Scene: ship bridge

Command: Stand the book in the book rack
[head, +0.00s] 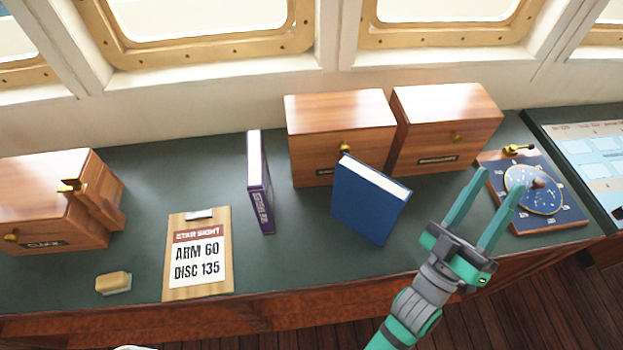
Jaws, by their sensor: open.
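A blue book (368,207) with white page edges on top is on the dark green counter, in front of the wooden boxes. It looks tilted, its cover facing me. A thin purple book (259,187) stands upright to its left, spine toward me. My gripper (497,181) is open and empty, to the right of the blue book and apart from it, fingers pointing toward the window side. I cannot make out a book rack for certain in this view.
Two wooden boxes (338,118) (447,115) stand at the back. Another box (45,200) is at the left. A clipboard (200,265), a sponge-like block (113,282) and a blue dial board (545,200) lie on the counter (310,250). Bare counter lies between clipboard and blue book.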

